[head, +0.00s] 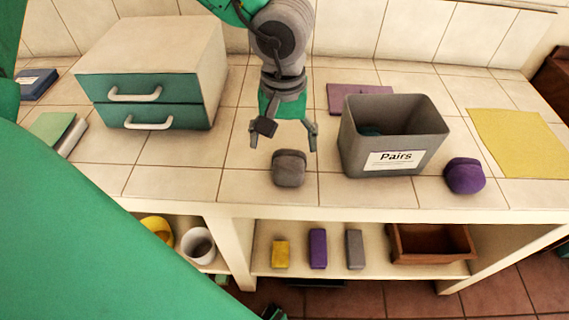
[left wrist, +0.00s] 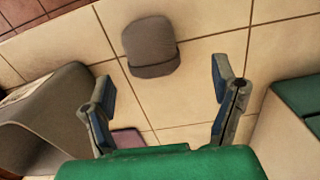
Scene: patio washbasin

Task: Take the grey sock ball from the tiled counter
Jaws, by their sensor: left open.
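The grey sock ball (head: 289,168) sits on the tiled counter (head: 240,180) near its front edge. It also shows in the left wrist view (left wrist: 150,46), ahead of the fingertips and clear of them. My left gripper (head: 284,140) is open and empty, pointing down just above and behind the sock ball in the head view. Its two fingers (left wrist: 168,88) are spread apart in the left wrist view, with bare tile between them. No right gripper can be made out.
A grey bin labelled Pairs (head: 348,158) stands right of the sock ball, with a purple sock ball (head: 464,176) beyond it. A cream and green drawer box (head: 150,50) stands left. A purple cloth (head: 345,92) lies behind the bin. A yellow cloth (head: 520,140) lies far right.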

